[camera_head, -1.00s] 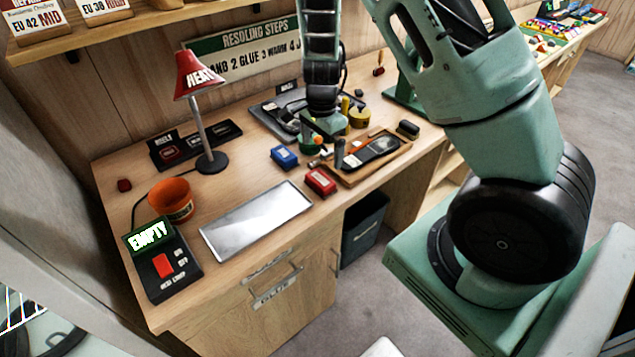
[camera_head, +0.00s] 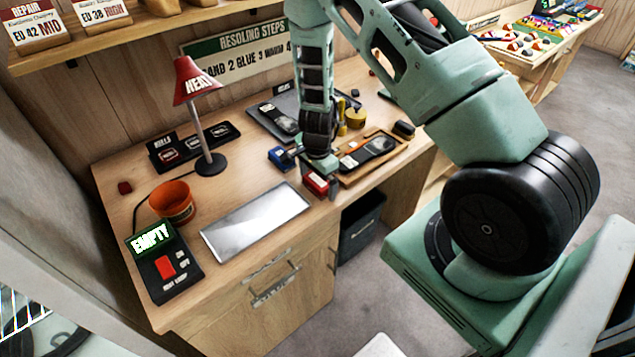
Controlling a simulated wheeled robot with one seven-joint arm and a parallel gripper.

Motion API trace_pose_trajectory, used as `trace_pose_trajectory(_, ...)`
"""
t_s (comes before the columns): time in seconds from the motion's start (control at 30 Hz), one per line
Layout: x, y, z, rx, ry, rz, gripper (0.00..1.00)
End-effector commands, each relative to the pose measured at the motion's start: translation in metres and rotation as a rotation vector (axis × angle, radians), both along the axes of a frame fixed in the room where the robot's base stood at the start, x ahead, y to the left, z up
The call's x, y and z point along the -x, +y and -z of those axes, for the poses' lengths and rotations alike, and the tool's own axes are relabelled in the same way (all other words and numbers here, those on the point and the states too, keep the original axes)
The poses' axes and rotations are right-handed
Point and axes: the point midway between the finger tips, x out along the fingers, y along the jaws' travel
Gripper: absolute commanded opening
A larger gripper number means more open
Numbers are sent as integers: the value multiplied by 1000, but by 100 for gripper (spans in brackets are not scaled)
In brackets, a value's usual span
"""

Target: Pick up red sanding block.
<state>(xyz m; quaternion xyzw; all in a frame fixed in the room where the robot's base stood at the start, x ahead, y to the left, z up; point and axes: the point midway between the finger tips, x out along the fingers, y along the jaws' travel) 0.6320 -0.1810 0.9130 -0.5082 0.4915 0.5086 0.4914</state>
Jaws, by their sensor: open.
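The red sanding block (camera_head: 315,185) lies on the workbench near its front edge, between the silver plate and the wooden tray. My gripper (camera_head: 318,177) points down right over it, with the fingers at the block's sides. The jaws are open. The gripper hides part of the block, and I cannot tell whether a finger touches it. A blue block (camera_head: 280,158) lies just behind and to the left, close to the gripper.
A wooden tray (camera_head: 349,182) with a dark shoe sole is close on the right. The silver plate (camera_head: 255,222) lies on the left. Yellow containers (camera_head: 355,118) stand behind.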

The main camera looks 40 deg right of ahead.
Motion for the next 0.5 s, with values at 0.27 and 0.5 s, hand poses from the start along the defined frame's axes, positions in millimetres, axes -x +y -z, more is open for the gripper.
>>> trace_pose_trajectory(0.27, 0, 0, 0, 0, -1, 0, 61)
trace_pose_trajectory(0.5, 0, 0, 0, 0, -1, 0, 57)
